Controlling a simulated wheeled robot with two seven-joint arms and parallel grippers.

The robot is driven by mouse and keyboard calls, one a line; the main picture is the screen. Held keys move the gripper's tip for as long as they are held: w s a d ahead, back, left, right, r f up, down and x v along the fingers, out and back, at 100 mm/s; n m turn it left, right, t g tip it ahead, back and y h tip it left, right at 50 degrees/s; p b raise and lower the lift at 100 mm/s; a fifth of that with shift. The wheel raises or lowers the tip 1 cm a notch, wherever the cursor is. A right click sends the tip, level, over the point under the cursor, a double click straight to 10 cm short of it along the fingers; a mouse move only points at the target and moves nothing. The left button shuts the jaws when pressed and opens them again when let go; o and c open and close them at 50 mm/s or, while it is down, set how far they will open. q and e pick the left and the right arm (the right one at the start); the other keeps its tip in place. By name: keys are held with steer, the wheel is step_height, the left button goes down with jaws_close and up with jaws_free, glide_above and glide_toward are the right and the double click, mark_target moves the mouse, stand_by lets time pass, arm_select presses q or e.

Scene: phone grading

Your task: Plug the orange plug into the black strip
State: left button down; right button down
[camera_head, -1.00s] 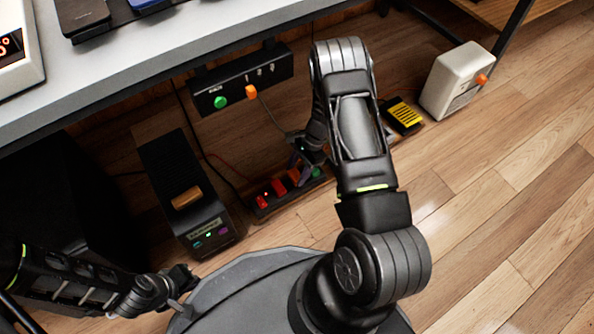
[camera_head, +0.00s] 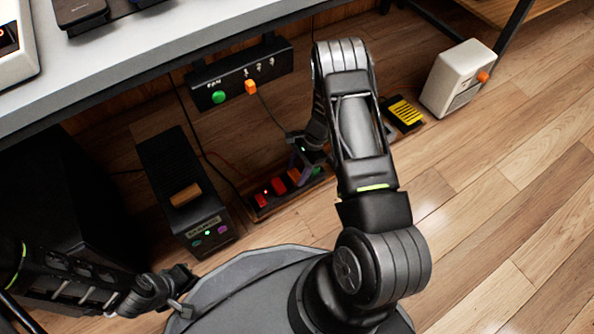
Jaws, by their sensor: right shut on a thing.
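The black strip (camera_head: 258,213) lies on the floor under the table, with red switches or plugs (camera_head: 278,186) along it. I cannot tell how deep the plug sits in the strip. My left gripper (camera_head: 186,289) is open and empty at the lower left, far from the strip.
A black box labelled FAN (camera_head: 235,80) hangs under the table edge with a green button and an orange piece with a cord. A black unit (camera_head: 170,165) stands left of the strip. A white box (camera_head: 455,80) stands right. Floor at the right is clear.

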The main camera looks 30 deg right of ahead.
steer(key=c, duration=0.6)
jaws_free()
steer(key=shift+f, duration=0.1)
steer(key=p+v, duration=0.3)
steer(key=v, duration=0.3)
steer(key=shift+d+r, duration=0.15)
steer(key=shift+r, duration=0.15)
steer(key=shift+d+r, duration=0.25)
steer(key=shift+r, duration=0.25)
steer(key=shift+s, duration=0.1)
